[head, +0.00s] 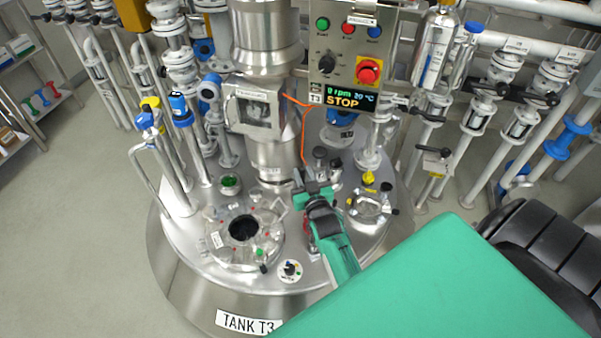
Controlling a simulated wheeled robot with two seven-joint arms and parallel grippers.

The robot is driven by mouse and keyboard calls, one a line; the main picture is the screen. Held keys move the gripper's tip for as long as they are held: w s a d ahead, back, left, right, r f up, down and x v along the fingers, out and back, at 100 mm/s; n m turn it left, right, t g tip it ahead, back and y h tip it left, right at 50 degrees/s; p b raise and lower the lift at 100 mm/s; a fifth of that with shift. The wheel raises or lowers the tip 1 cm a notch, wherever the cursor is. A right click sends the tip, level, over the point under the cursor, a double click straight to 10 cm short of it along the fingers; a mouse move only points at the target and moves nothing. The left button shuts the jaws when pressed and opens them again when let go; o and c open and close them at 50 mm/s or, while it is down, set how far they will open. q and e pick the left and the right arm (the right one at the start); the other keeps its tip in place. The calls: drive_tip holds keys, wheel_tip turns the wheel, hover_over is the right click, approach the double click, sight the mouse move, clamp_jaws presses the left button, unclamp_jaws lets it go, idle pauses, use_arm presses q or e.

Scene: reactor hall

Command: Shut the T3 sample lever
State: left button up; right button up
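The tank marked TANK T3 (248,322) fills the middle of the head view, with a round steel lid full of fittings. My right gripper (316,180) is over the lid, just right of the central column, its arm coming in from the lower right. Small dark handles or knobs (321,153) stand right at its fingertips. I cannot tell which of them is the sample lever, how it is set, or whether the fingers touch it. The gap between the fingers is not clear. My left gripper is not in view.
A control box (352,60) above the tank reads STOP and has a red button. An open round port (243,228) and a sight glass (369,207) flank my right arm. An orange cable (304,130) hangs behind the gripper. Pipes and valves crowd the back.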

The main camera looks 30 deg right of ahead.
drive_tip(key=shift+b+x, duration=0.35)
drive_tip(key=shift+x, duration=0.75)
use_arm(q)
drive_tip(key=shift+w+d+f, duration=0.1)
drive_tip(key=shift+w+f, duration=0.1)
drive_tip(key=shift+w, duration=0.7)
use_arm(e)
drive_tip(key=shift+w+d, duration=0.1)
drive_tip(key=shift+w, duration=0.25)
clamp_jaws()
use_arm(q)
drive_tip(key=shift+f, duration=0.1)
